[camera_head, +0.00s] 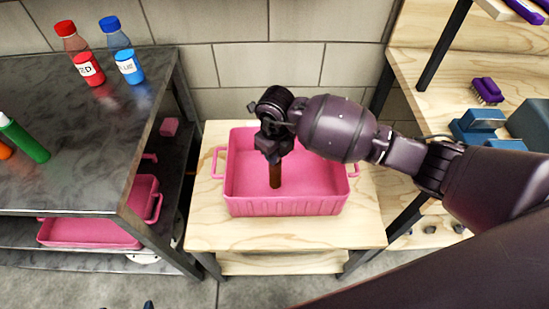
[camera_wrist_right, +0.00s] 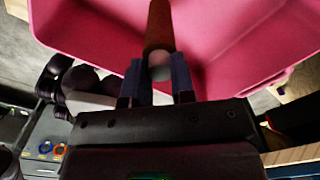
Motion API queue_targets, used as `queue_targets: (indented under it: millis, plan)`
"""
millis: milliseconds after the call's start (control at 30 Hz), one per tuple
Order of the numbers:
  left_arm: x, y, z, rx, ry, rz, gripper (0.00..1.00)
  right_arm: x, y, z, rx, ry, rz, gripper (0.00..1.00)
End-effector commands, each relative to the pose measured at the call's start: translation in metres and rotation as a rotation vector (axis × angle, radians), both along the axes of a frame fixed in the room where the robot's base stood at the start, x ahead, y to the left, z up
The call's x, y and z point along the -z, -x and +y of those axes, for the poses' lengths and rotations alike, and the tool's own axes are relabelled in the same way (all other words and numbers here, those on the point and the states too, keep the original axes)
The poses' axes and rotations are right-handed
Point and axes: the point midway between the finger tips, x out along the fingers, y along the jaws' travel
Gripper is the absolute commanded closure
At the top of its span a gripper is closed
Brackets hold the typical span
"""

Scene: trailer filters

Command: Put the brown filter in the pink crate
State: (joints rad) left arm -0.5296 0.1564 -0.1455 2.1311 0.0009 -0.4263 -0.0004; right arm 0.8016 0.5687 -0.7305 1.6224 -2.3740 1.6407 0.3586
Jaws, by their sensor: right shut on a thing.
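The pink crate (camera_head: 285,205) stands on a small light wood table in the middle of the head view. My right gripper (camera_head: 274,160) is over the crate and points down, shut on the brown filter (camera_head: 275,175). The filter is a brown cylinder, held upright and within the crate's outline; I cannot tell whether its lower end touches the crate floor. In the right wrist view the filter (camera_wrist_right: 160,28) sits between the two fingers (camera_wrist_right: 158,80), with the pink crate (camera_wrist_right: 230,40) behind it. My left gripper is not clearly in view.
The wooden table (camera_head: 220,235) has bare room around the crate. A dark counter (camera_head: 100,140) at left holds a red bottle (camera_head: 80,55), a blue bottle (camera_head: 122,52) and a green one (camera_head: 24,140). Pink crates (camera_head: 90,232) lie on its lower shelf. A wooden shelf (camera_head: 440,80) with tools stands at right.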

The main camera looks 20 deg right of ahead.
Motion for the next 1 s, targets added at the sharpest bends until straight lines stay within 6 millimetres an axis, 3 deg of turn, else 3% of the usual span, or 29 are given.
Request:
queue_targets:
  millis: [33, 133, 600, 633, 767, 1000]
  plan:
    - [0.007, 0.002, 0.0, 0.0, 0.0, 0.01, 0.09, 0.015, 0.002, 0.0, 0.002, -0.001, 0.009, 1.0]
    - [0.01, 0.001, 0.0, 0.001, -0.001, 0.015, 0.09, 0.029, 0.001, 0.001, 0.001, -0.001, 0.008, 1.0]
    - [0.011, 0.002, 0.001, -0.001, -0.001, 0.017, 0.09, 0.033, 0.0, 0.0, 0.0, 0.0, 0.0, 1.0]
    - [0.01, 0.002, 0.001, -0.001, -0.001, 0.017, 0.09, 0.033, 0.0, 0.0, 0.0, 0.0, 0.0, 0.73]
    - [0.01, 0.003, 0.002, -0.002, -0.002, 0.017, 0.09, 0.033, 0.0, 0.0, 0.0, 0.0, 0.0, 0.53]
    - [0.011, 0.003, 0.001, -0.002, -0.002, 0.018, 0.09, 0.033, 0.0, 0.0, 0.0, 0.0, 0.001, 0.51]
